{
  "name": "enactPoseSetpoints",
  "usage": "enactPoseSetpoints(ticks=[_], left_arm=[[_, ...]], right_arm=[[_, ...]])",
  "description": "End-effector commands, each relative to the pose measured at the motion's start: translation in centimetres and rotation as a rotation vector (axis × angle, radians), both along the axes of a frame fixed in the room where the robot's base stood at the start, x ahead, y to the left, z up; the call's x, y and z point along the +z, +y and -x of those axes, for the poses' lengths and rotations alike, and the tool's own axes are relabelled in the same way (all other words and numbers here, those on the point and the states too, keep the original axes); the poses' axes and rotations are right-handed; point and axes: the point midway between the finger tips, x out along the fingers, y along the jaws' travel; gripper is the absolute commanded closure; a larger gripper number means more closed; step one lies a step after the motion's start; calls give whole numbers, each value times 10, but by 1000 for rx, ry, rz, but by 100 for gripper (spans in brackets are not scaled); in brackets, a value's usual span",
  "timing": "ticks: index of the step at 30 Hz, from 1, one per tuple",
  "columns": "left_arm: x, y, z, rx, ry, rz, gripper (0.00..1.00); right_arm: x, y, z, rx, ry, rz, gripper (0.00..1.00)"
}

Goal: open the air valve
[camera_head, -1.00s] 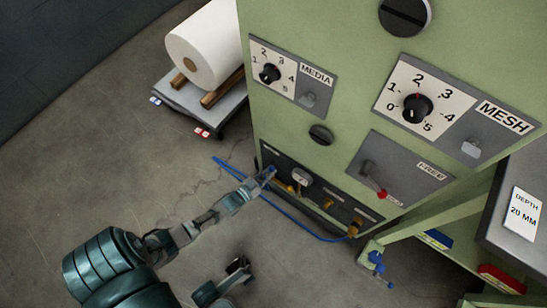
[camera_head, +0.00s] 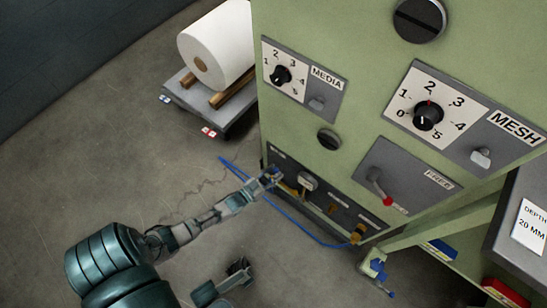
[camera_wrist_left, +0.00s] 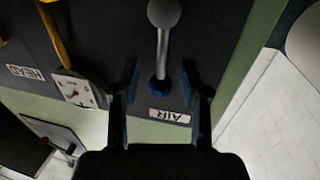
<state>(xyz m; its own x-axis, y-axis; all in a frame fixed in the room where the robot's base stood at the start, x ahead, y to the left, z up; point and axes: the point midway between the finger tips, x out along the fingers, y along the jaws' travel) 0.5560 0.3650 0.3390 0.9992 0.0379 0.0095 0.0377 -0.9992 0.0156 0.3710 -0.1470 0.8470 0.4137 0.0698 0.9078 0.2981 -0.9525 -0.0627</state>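The air valve is a grey lever with a round knob (camera_wrist_left: 163,14) and a blue base, mounted on the dark lower panel (camera_head: 345,212) of the green machine. Its AIR label (camera_wrist_left: 169,116) appears upside down in the left wrist view. My left gripper (camera_head: 272,177) is at the left end of that panel. In the left wrist view its two fingers (camera_wrist_left: 159,88) are open, with the lever's blue base between them and the knob beyond the tips. Contact with the lever cannot be told. My right gripper (camera_head: 238,272) shows small near the bottom edge; its opening is unclear.
A yellow handle (camera_wrist_left: 56,36) and a small gauge (camera_wrist_left: 76,89) sit beside the valve. A blue hose (camera_head: 300,229) runs on the floor below the panel. A red-tipped lever (camera_head: 379,187) is above. A roll cart (camera_head: 212,112) stands at left; the floor in front is clear.

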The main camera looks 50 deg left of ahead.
Motion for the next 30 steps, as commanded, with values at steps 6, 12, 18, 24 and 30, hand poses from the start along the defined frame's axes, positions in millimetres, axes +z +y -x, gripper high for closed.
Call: enactPoseSetpoints(ticks=[6,12,18,24,30], left_arm=[[-3,1,2,1,5,1,54],[-4,0,29,1,8,0,54],[-4,-3,75,1,8,0,54],[-4,-4,109,1,6,0,54],[-4,-5,120,1,4,0,54]], right_arm=[[-1,0,2,-2,4,-2,47],[0,0,2,-1,0,0,47],[0,-1,2,0,-1,-1,47],[0,-1,2,0,-1,0,47],[0,0,2,0,-1,0,47]])
